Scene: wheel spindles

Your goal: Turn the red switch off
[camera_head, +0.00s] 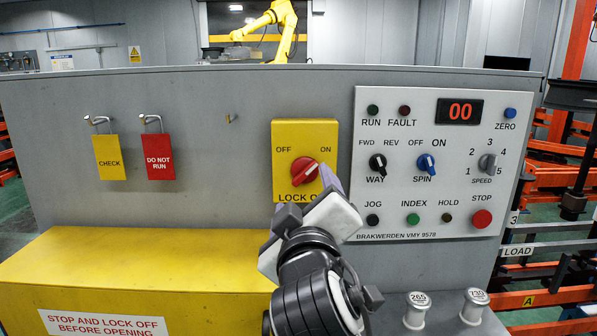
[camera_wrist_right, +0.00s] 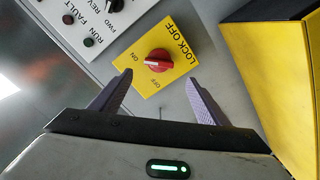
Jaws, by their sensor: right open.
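The red switch (camera_head: 305,171) is a round knob on a yellow plate (camera_head: 290,133) marked OFF, ON and LOCK OFF. Its white mark points to the upper right, toward ON. In the right wrist view the red switch (camera_wrist_right: 158,62) shows beyond the fingertips, its mark toward ON. My right gripper (camera_head: 308,200) is in front of the plate's lower part and hides some of the LOCK OFF lettering. In the wrist view the right gripper (camera_wrist_right: 159,77) is open, its purple fingers apart with nothing between them; the knob lies just past the gap. My left gripper is not in view.
A white control panel (camera_head: 465,145) with knobs and buttons is right of the plate. A yellow CHECK tag (camera_head: 109,157) and a red DO NOT RUN tag (camera_head: 158,157) hang on hooks at left. A yellow cover (camera_head: 150,265) juts out below. Two capped posts (camera_head: 416,310) stand at lower right.

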